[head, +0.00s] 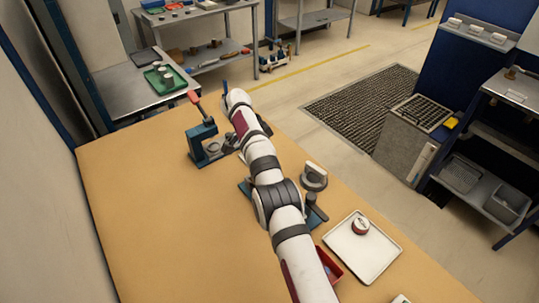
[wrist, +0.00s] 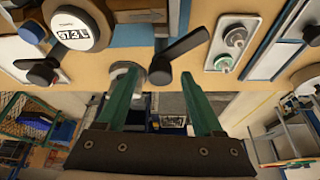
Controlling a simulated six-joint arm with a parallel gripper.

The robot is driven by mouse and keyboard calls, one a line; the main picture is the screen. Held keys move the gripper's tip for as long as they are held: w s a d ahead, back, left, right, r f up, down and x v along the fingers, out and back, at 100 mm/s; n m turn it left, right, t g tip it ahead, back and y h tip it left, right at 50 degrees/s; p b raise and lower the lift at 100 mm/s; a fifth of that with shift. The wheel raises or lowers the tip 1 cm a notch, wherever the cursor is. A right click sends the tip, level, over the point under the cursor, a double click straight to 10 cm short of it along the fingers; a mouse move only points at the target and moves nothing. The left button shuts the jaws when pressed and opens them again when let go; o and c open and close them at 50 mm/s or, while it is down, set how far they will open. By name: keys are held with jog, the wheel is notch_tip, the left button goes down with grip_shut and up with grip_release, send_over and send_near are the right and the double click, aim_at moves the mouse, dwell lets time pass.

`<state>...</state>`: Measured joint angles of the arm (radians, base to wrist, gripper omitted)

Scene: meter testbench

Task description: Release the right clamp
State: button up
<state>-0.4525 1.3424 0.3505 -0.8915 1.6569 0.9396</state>
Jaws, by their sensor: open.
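My gripper (wrist: 158,73) shows in the wrist view with its two green fingers apart and nothing clearly held. A black lever (wrist: 183,53) with a round black knob end lies just beyond the gap between the fingertips; I cannot tell whether they touch. A second black lever end (wrist: 42,72) lies to the left, by a round white meter (wrist: 74,28) with a digit display. In the head view a blue clamp (head: 204,143) with a raised red handle (head: 193,97) stands left of my arm. My arm hides part of the fixture, and I cannot make out the gripper there.
A grey round part (head: 314,175) stands right of my arm. A white tray (head: 381,252) holds a small round meter (head: 360,224), with a red bin (head: 331,262) beside it. The left part of the wooden table (head: 150,220) is clear.

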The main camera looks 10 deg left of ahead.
jog(key=s+a+r, duration=0.4)
jog(key=s+a, duration=0.4)
jog(key=a, duration=0.3)
jog(key=shift+s+r, duration=0.2)
jog(key=shift+r, duration=0.15)
jog(key=w+d+r+n+y, duration=0.25)
jog(key=d+r+n, duration=0.25)
jog(key=d+n, duration=0.35)
jog(key=w+d+r+n+y, duration=0.1)
jog(key=d+r+n+y, duration=0.3)
jog(key=d+n, duration=0.45)
jog(key=shift+n+t, duration=0.4)
jog(key=shift+n, duration=0.1)
jog(key=x, duration=0.5)
jog(key=a+x, duration=0.1)
jog(key=x, duration=0.9)
jog(key=shift+w+a, duration=0.1)
jog(key=shift+a, duration=0.1)
jog(key=shift+r, duration=0.1)
grip_shut()
